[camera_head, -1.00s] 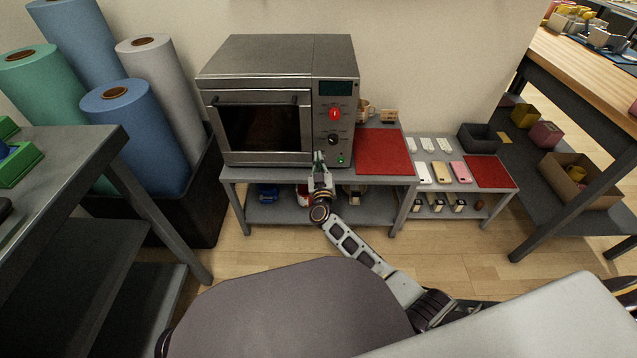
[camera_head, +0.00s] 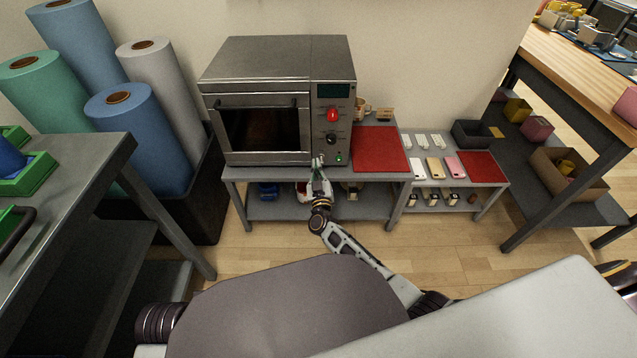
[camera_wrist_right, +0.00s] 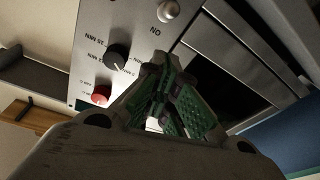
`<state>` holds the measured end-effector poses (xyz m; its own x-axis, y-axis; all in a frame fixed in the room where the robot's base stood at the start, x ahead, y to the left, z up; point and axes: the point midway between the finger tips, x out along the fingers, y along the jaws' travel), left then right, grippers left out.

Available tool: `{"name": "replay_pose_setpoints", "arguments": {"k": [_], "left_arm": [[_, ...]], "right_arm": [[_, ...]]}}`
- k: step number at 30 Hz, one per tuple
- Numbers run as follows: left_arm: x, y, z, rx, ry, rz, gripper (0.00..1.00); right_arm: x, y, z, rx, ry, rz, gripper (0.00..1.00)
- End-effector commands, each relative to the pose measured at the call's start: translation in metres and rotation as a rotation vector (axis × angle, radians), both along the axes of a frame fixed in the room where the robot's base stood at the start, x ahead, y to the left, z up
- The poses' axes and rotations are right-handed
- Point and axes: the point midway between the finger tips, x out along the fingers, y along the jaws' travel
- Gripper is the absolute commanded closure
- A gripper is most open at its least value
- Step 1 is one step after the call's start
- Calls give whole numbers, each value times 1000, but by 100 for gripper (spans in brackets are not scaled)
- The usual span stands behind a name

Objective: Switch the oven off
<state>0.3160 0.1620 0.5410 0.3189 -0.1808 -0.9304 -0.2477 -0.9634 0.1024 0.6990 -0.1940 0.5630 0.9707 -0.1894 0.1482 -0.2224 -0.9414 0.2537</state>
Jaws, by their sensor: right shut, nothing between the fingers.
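The grey oven (camera_head: 275,85) stands on the low shelf table, door closed, with its control panel on the right. My right gripper (camera_head: 318,164) is at the panel's lower left edge, shut and empty. In the right wrist view its green-padded fingers (camera_wrist_right: 167,88) are in front of the panel, near the black knob (camera_wrist_right: 117,57). A rounded metal piece (camera_wrist_right: 167,10) sits by the letters "ON". Contact cannot be told. My left gripper is out of view.
A red mat (camera_head: 379,150) lies right of the oven, with a mug (camera_head: 361,106) behind it. A lower side table holds phones and another red mat (camera_head: 482,166). A workbench stands at left, wooden one at right. Floor in front is partly clear.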

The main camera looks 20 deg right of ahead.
Motion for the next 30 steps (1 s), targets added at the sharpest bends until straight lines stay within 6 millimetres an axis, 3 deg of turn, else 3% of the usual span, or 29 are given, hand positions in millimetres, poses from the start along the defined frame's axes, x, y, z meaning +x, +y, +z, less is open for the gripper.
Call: {"name": "replay_pose_setpoints", "arguments": {"k": [12, 30], "left_arm": [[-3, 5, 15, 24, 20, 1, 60], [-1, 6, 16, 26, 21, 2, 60]], "right_arm": [[-42, 8, -31, 0, 1, 1, 100], [-46, 9, -35, 0, -1, 0, 100]]}}
